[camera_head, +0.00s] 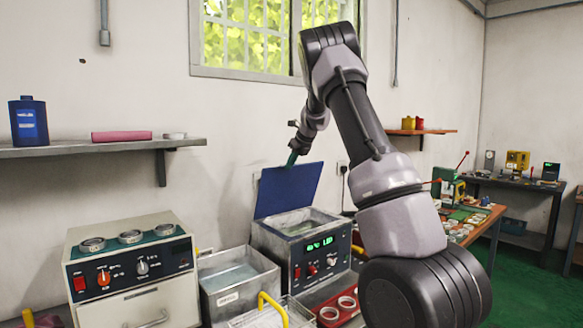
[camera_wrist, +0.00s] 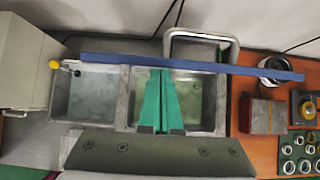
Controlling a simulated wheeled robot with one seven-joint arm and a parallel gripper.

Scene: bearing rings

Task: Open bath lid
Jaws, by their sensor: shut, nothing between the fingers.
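The blue bath lid (camera_head: 288,190) stands raised, nearly upright, at the back of the heated bath (camera_head: 318,255), whose open top shows. In the wrist view the lid (camera_wrist: 235,70) appears edge-on as a long blue bar across the bath opening (camera_wrist: 207,100). My gripper (camera_head: 292,158) is at the lid's top edge in the head view. Its green fingers (camera_wrist: 165,75) are shut with nothing between them, and their tips are close to the lid's edge. I cannot tell whether they touch it.
An open metal tank (camera_head: 240,272) stands left of the bath, with a yellow-handled wire basket (camera_head: 270,308) in front. A control box with rings on top (camera_head: 130,237) is further left. A red tray with rings (camera_head: 335,312) lies front right. A wall shelf (camera_head: 100,149) is at upper left.

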